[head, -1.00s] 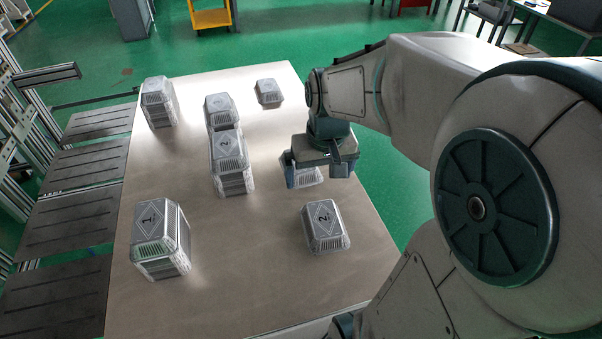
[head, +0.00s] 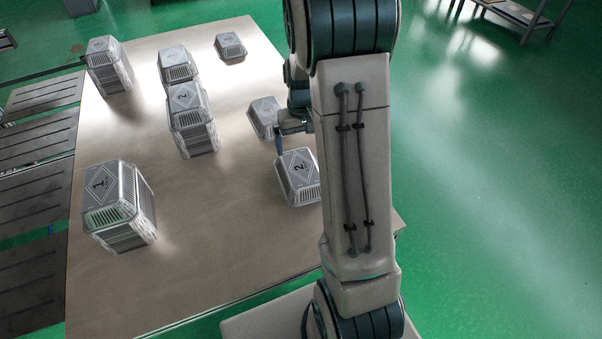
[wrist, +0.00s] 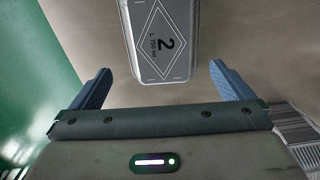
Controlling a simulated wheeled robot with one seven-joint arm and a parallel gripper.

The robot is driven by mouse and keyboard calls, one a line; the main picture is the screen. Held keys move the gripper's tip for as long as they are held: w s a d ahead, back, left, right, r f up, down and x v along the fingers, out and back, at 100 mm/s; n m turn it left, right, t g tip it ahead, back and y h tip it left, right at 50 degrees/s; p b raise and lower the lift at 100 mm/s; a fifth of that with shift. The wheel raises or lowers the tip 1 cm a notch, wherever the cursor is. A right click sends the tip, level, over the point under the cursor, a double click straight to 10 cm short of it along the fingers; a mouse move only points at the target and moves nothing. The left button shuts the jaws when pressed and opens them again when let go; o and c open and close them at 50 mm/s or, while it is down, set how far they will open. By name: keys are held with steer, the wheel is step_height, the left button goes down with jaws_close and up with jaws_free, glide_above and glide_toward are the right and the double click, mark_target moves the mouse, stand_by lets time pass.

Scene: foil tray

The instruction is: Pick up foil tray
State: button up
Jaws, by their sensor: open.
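Silvery foil trays with diamond labels are on the table. A foil tray marked 2 (head: 297,178) is at the front right in the head view, partly hidden by my arm. In the wrist view a tray marked 2 (wrist: 158,38) lies ahead, between the lines of my two blue fingers. My gripper (wrist: 160,72) is open, with nothing between its pads. In the head view my gripper (head: 281,140) is mostly hidden by my arm, between the front right tray and a smaller-looking tray (head: 263,118) behind it.
Taller stacks stand at the front left (head: 118,205), middle (head: 192,120) and back left (head: 110,65). A low tray (head: 230,46) is at the back. Bare table (head: 215,220) shows between them. A dark slatted conveyor (head: 30,190) runs along the left.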

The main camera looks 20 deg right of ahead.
mark_target(301, 167)
steer(key=f+b, duration=0.1)
steer(key=f, duration=0.3)
steer(key=f+b, duration=0.1)
steer(key=f, duration=0.3)
steer(key=shift+s+a+f, duration=0.15)
steer(key=shift+a+f, duration=0.05)
steer(key=shift+f, duration=0.1)
steer(key=c, duration=0.7)
